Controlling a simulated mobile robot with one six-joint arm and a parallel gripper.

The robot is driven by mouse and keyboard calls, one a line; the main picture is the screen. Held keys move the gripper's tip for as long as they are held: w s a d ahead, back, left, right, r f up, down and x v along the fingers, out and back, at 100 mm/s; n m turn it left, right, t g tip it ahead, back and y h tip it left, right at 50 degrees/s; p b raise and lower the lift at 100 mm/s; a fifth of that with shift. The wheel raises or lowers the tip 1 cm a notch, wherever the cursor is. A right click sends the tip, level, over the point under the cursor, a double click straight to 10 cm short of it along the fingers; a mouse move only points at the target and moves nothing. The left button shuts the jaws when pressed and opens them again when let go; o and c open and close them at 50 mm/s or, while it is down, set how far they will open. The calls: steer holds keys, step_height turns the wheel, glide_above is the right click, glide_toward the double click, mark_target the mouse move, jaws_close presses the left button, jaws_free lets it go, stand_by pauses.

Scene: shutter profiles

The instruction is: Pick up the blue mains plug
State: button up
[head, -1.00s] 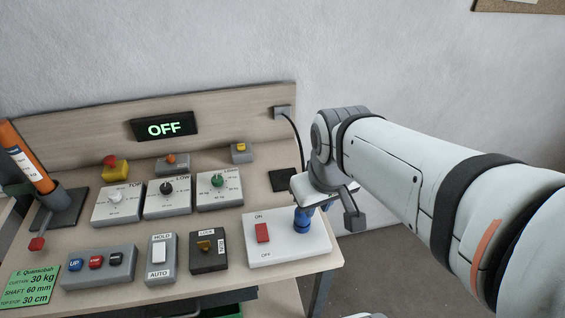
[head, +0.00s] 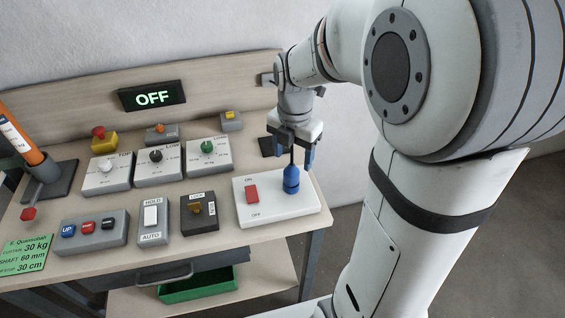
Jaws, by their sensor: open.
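The blue mains plug (head: 291,181) stands upright on the white switch plate (head: 262,212), to the right of its red ON/OFF rocker (head: 252,194). A dark cord rises from the top of the plug. My gripper (head: 293,156) points down above the plug, with its blue-tipped fingers apart on either side of the cord. The fingertips are around the level of the plug's top; I cannot tell whether they touch it. Nothing is held.
Several control boxes with knobs and buttons fill the bench left of the plate. An OFF display (head: 152,96) is on the back panel. A green bin (head: 198,288) sits on the shelf below. The bench's right edge is close to the plate.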

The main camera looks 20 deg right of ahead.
mark_target(291, 174)
steer(key=shift+f+n, duration=0.3)
steer(key=shift+f, duration=0.3)
steer(key=f, duration=0.6)
steer(key=shift+w+f+p, duration=0.3)
steer(key=shift+w+f, duration=0.1)
steer(key=shift+c, duration=0.3)
steer(key=c, duration=1)
